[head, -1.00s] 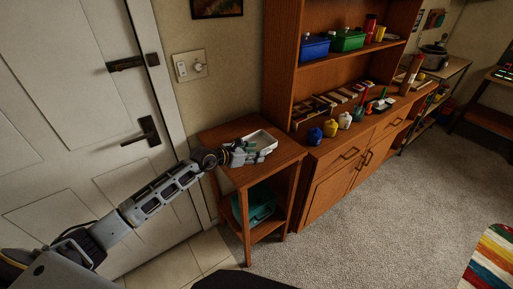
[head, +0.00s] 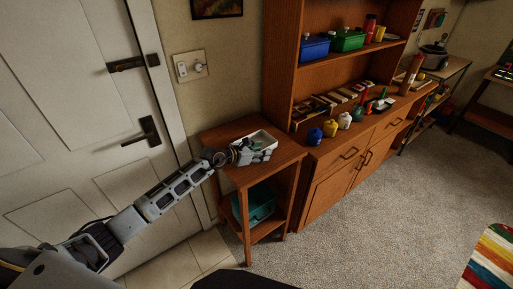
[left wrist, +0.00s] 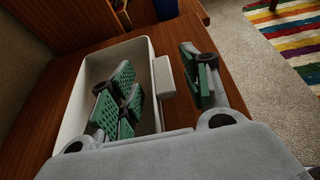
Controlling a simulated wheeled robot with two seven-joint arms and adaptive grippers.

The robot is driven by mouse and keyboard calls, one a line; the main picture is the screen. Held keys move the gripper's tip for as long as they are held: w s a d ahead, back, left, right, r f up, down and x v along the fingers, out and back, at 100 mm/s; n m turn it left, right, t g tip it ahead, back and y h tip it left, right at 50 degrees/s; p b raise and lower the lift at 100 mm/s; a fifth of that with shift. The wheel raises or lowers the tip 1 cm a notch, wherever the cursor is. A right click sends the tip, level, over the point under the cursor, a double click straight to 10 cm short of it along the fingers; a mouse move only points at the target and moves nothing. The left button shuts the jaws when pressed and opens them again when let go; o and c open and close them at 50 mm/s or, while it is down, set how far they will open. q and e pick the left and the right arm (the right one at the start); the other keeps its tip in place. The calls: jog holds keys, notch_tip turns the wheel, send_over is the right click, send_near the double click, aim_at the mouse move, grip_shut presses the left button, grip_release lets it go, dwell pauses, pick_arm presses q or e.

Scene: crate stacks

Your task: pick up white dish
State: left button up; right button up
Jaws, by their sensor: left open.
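The white dish (head: 264,134) is a rectangular, open, deep-walled dish on top of the small wooden side table. It fills the left middle of the left wrist view (left wrist: 118,47), with a pale ledge on its right side. My left gripper (head: 262,154) is at the dish's near side in the head view. In the left wrist view the left gripper (left wrist: 164,88) is open, with green-padded fingers. The left-hand pads appear over or inside the dish, and the right-hand finger is outside its right wall. I cannot tell whether they touch it. My right gripper is not in view.
The side table (head: 222,134) has a teal box (head: 258,204) on its lower shelf. A tall wooden cabinet (head: 325,185) stands close on the right, with small jars (head: 330,127) near its edge. The door (head: 75,100) is at left.

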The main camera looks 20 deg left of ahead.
pick_arm(q)
jog(key=shift+w+d+f, duration=0.25)
jog(key=shift+w+d, duration=0.15)
jog(key=shift+w, duration=0.15)
jog(key=shift+c, duration=0.5)
grip_shut()
